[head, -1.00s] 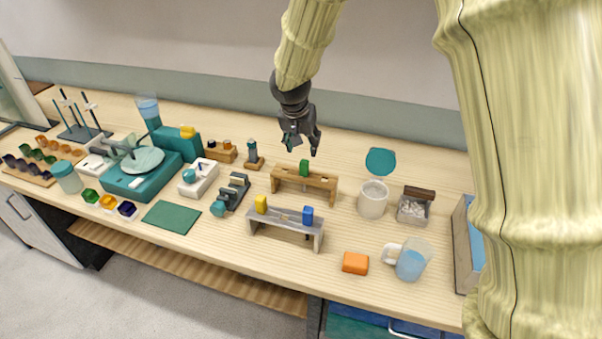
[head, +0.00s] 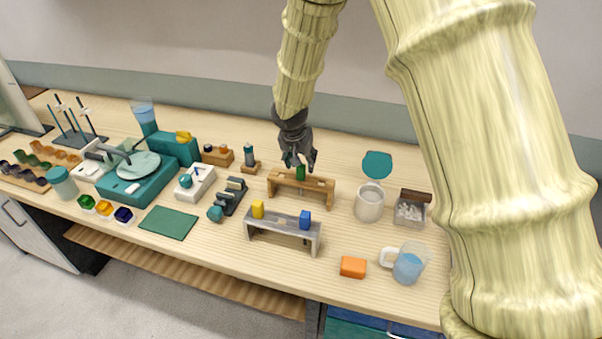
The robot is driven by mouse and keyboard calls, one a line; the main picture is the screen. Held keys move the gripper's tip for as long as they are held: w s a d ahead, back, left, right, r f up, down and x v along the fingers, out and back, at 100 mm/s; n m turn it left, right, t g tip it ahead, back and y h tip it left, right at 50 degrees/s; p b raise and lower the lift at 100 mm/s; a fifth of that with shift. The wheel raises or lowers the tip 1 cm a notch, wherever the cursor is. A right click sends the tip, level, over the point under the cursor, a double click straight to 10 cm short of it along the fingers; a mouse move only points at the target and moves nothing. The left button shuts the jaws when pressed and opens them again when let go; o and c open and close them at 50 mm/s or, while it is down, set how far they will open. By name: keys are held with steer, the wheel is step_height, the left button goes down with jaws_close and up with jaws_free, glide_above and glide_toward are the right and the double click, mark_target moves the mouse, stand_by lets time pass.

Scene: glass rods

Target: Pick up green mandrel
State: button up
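The green mandrel (head: 300,173) stands upright on the wooden rack (head: 318,190), left of the rack's middle. My gripper (head: 299,165) points down right at it, with its dark fingers spread and the mandrel's upper part between or just behind them. The fingers look apart; whether they touch the mandrel is too small to tell. The mandrel's lower part is in view above the rack's top board.
To the right are a white pot (head: 369,205), a box of pale pieces (head: 411,212) and a mug (head: 408,264). An orange block (head: 353,267) lies near the front edge.

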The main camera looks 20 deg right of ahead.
mark_target(301, 166)
steer(key=shift+a+p+x, duration=0.2)
steer(key=shift+p+x, duration=0.75)
steer(key=shift+x, duration=1.35)
steer(key=shift+c, duration=0.2)
jaws_close()
